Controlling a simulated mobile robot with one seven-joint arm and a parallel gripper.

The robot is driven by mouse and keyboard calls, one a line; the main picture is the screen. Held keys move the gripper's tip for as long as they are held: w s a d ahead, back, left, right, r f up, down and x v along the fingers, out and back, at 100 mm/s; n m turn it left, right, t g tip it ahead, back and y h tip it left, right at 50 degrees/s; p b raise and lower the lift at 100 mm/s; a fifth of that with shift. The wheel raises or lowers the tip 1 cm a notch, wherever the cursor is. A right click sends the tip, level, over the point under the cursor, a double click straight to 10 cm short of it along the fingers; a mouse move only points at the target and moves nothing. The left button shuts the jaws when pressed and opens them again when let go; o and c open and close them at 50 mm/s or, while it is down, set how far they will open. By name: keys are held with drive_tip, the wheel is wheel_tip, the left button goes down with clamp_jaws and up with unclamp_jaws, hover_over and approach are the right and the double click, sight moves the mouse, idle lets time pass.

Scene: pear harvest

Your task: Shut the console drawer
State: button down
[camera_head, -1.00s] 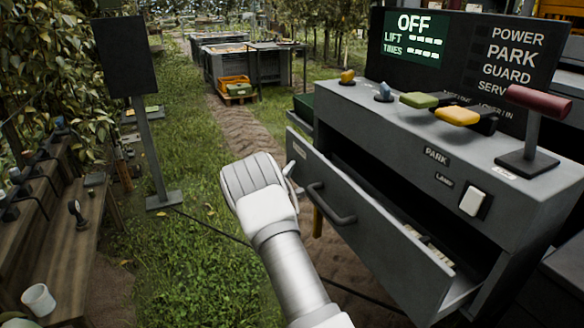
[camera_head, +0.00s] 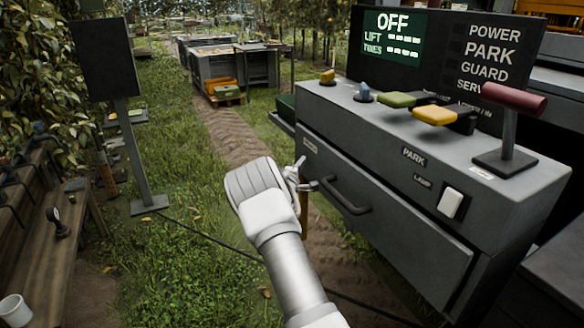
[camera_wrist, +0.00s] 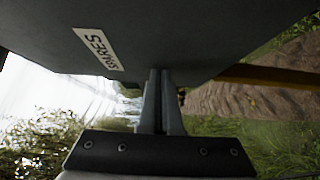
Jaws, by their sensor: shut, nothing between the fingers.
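The console (camera_head: 400,130) is a grey cabinet on the right in the head view. Its drawer (camera_head: 400,215) has a dark bar handle (camera_head: 345,197) and now sits flush or nearly flush with the body; no inside shows. My gripper (camera_head: 302,175) is at the drawer's left end, left of the handle, partly hidden by my wrist. In the wrist view my gripper (camera_wrist: 161,75) is shut and empty, its fingertips at the edge of the drawer front, which bears a SPARES label (camera_wrist: 97,49). I cannot tell whether they touch it.
A screen (camera_head: 392,38) reads OFF. A dark panel on a post (camera_head: 133,155) and a wooden bench (camera_head: 60,245) stand left. Grass lies between.

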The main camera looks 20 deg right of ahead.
drive_tip(key=shift+d, duration=1)
drive_tip(key=shift+s+d+r, duration=0.1)
drive_tip(key=shift+d, duration=0.05)
